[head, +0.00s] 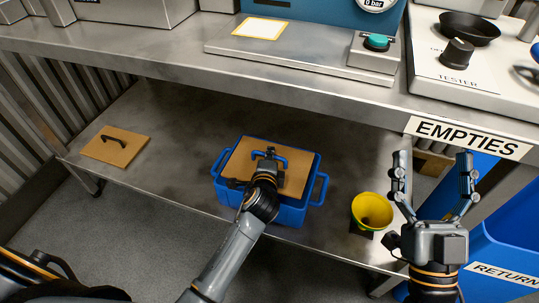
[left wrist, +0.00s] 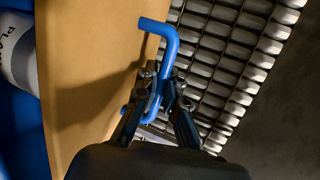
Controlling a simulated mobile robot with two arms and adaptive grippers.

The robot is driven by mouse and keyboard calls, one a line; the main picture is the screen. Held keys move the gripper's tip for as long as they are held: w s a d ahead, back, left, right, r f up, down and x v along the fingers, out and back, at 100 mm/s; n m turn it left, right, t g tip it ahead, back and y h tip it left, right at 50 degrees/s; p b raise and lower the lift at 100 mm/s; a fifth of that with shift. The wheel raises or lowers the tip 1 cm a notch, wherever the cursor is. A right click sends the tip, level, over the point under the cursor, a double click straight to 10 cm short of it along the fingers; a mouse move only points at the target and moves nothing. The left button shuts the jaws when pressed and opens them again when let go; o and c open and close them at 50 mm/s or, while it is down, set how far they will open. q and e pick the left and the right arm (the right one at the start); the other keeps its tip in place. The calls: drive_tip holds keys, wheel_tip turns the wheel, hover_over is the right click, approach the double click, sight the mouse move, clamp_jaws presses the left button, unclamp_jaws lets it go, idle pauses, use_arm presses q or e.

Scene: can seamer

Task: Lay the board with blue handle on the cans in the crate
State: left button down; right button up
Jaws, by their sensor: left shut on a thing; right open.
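The tan board (head: 296,178) with its blue handle (head: 283,158) lies over the opening of the blue crate (head: 289,215) on the lower shelf. My left gripper (head: 268,158) is shut on the blue handle. In the left wrist view, the gripper (left wrist: 163,88) grips the handle (left wrist: 160,36) on the face of the board (left wrist: 95,60). A can (left wrist: 17,52) with printed lettering shows past the board's edge, beside blue crate wall. Whether the board touches the cans cannot be told. My right gripper (head: 432,170) is open and empty, at the right.
Another tan board with a dark handle (head: 115,146) lies at the shelf's left. A yellow funnel-like piece (head: 371,210) stands right of the crate. The workbench (head: 180,50) overhangs the shelf (head: 190,130) behind. A blue bin (head: 500,215) stands at the right, near my right gripper.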

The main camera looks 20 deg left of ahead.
use_arm(q)
drive_tip(key=shift+f, duration=0.25)
use_arm(e)
drive_tip(key=shift+s+r+t, duration=0.3)
drive_tip(key=shift+r+t, duration=0.1)
drive_tip(key=shift+r, duration=0.15)
use_arm(q)
drive_tip(key=shift+f, duration=0.1)
use_arm(e)
drive_tip(key=shift+s+y, duration=0.2)
drive_tip(key=shift+y, duration=0.2)
use_arm(q)
drive_tip(key=c, duration=1.4)
unclamp_jaws()
drive_tip(key=shift+o, duration=0.2)
use_arm(e)
drive_tip(key=shift+s+r, duration=0.1)
drive_tip(key=shift+r, duration=0.2)
use_arm(q)
drive_tip(key=v, duration=0.8)
drive_tip(key=shift+f, duration=0.1)
use_arm(e)
drive_tip(key=shift+d, duration=0.1)
drive_tip(key=shift+r, duration=0.15)
